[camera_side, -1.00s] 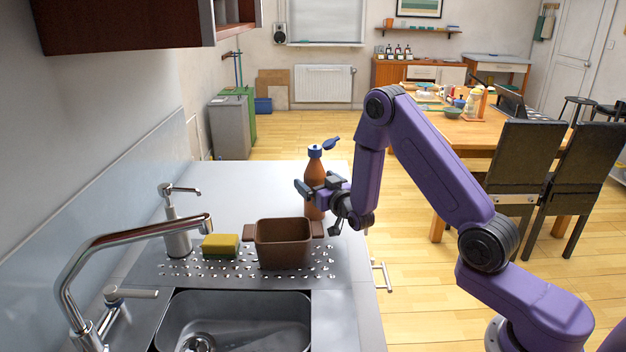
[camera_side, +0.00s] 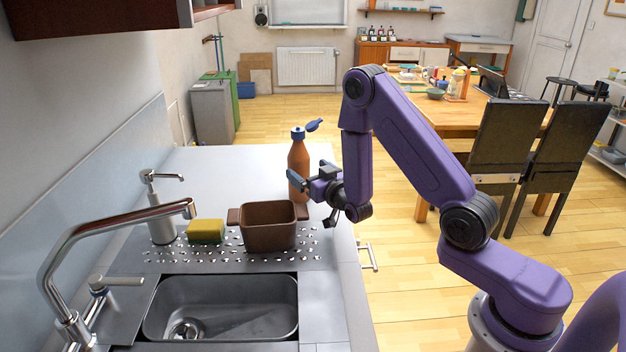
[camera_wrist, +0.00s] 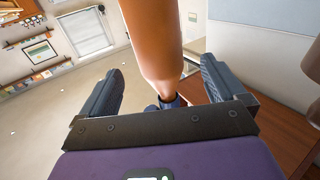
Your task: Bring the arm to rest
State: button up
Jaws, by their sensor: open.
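An orange-brown bottle (camera_side: 298,165) with a blue flip cap (camera_side: 298,133) stands upright on the counter beyond the sink. My gripper (camera_side: 298,181) is at the bottle's lower half, reaching in from the right. In the wrist view, the bottle (camera_wrist: 152,40) shows between the two spread fingers of my gripper (camera_wrist: 161,66). The jaws are open, with a visible gap between each finger and the bottle. The bottle's lower end is cut off by the wrist view's edge.
A brown two-handled pot (camera_side: 268,228) stands on the drainboard in front of the bottle. A yellow sponge (camera_side: 206,231), soap dispenser (camera_side: 161,215) and faucet (camera_side: 120,222) are to its left. The sink (camera_side: 225,310) is nearest. The counter left of the bottle is clear.

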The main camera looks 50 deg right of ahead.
jog(key=shift+d+r+m+g+y, duration=0.15)
jog(key=shift+m+g+y, duration=0.4)
jog(key=shift+m, duration=0.65)
jog(key=shift+m+g+y, duration=0.35)
jog(key=shift+m+y, duration=0.1)
jog(key=shift+m, duration=0.25)
jog(key=s+a+r+n+g+y, duration=0.2)
jog(key=s+a+r+n+y, duration=0.15)
jog(key=a, duration=0.55)
jog(key=s+a+r+n+g+y, duration=0.2)
jog(key=s+a+n+y, duration=0.15)
jog(key=a, duration=0.45)
jog(key=s+a+r+n+g+y, duration=0.25)
jog(key=s+a, duration=0.25)
jog(key=a, duration=0.4)
jog(key=s+d+f+n+g+h, duration=0.1)
jog(key=s+d+n+g+h, duration=0.1)
jog(key=s, duration=0.7)
jog(key=s+d+f+n+g+h, duration=0.1)
jog(key=s+d+n+g+h, duration=0.1)
jog(key=s+d+n+g, duration=0.2)
jog(key=s+d+f+n+g+h, duration=0.1)
jog(key=s+d, duration=0.5)
jog(key=s, duration=0.7)
jog(key=n+g+h, duration=0.1)
jog(key=n+g, duration=0.1)
jog(key=n, duration=0.1)
jog(key=shift+s+f, duration=0.35)
jog(key=shift+f, duration=0.05)
